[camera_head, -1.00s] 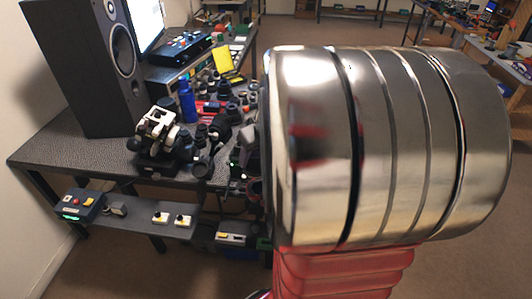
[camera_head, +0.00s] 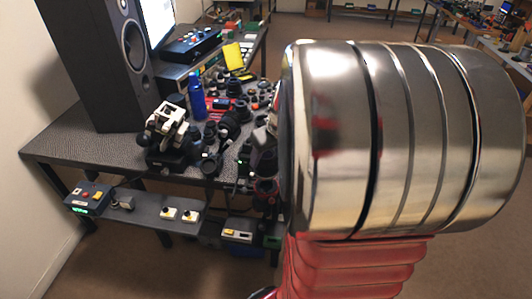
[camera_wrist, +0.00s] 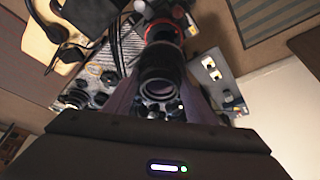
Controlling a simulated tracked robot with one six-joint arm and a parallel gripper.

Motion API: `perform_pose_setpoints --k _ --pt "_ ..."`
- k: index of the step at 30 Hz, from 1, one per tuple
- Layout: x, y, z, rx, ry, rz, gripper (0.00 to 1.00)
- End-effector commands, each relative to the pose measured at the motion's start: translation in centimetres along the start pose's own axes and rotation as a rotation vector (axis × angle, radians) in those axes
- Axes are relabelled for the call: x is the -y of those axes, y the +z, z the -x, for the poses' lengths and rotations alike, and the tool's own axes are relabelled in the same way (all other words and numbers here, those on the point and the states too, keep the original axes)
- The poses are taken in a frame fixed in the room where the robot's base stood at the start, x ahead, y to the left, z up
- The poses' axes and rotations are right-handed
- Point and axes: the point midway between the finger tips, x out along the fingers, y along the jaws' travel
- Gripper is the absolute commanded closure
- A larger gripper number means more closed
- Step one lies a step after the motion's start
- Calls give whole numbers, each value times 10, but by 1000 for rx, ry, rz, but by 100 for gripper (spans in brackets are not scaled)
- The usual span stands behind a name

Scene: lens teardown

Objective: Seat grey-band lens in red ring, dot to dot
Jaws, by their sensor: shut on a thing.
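In the wrist view, my gripper (camera_wrist: 160,98) is shut on a black lens barrel (camera_wrist: 160,66), whose round glass end faces the camera. A paler band seems to run around the barrel, but I cannot be sure of its grey. A thin red ring (camera_wrist: 164,22) shows at the barrel's far end, in front of a dark body. I cannot tell whether barrel and ring touch or are apart. No alignment dots can be made out.
The bench (camera_head: 100,140) carries a speaker (camera_head: 95,60), a blue bottle (camera_head: 196,95), a microscope-like device (camera_head: 168,130) and several dark lens parts. A lower shelf (camera_head: 150,216) holds small switch boxes. Headphones (camera_wrist: 52,28) show in the wrist view.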

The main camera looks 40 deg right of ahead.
Motion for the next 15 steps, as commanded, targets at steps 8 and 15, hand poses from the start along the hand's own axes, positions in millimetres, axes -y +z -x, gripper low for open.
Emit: perform_pose_setpoints --k 8,15 --pt "0 7 -18 0 0 0 81" --pt "1 13 -34 0 -1 1 81"
